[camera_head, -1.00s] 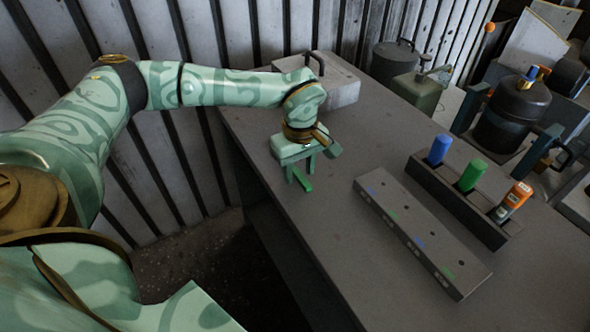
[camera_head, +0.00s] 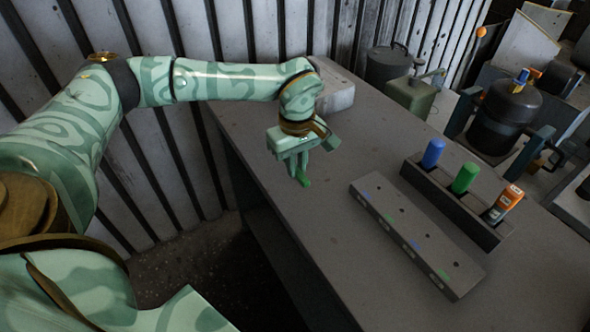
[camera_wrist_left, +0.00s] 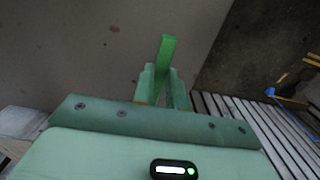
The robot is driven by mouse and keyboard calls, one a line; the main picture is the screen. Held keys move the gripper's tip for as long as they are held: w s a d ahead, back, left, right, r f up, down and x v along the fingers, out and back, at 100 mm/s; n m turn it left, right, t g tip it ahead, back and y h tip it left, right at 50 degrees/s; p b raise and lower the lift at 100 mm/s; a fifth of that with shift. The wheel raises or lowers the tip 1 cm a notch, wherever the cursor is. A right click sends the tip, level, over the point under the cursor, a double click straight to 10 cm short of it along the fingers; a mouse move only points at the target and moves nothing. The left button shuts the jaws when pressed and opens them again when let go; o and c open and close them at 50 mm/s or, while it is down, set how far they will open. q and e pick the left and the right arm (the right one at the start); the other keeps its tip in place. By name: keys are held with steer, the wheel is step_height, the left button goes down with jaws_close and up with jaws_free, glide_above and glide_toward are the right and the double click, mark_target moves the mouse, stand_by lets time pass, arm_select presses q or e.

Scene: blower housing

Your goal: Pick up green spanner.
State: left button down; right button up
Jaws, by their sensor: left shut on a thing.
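The green spanner (camera_head: 304,181) is a slim bright green bar just below my left gripper (camera_head: 300,172), near the left edge of the table. In the left wrist view the spanner (camera_wrist_left: 167,52) stands out between the two fingers of my left gripper (camera_wrist_left: 161,80), which are shut on it. Its other end is hidden by the fingers and the gripper body. I cannot tell from these views how far it is above the table. My right gripper does not show.
A grey bar with holes and coloured marks (camera_head: 416,237) lies on the table (camera_head: 340,280). Behind it a dark rack (camera_head: 455,204) holds a blue cylinder (camera_head: 433,152), a green cylinder (camera_head: 465,178) and an orange one (camera_head: 503,204). A grey block (camera_head: 335,92) sits at the back.

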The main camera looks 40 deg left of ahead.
arm_select(q)
steer(key=s+d+r+p, duration=0.3)
steer(key=s+d+r, duration=0.6)
steer(key=s, duration=0.1)
steer(key=shift+d+r, duration=0.2)
steer(key=shift+r, duration=0.1)
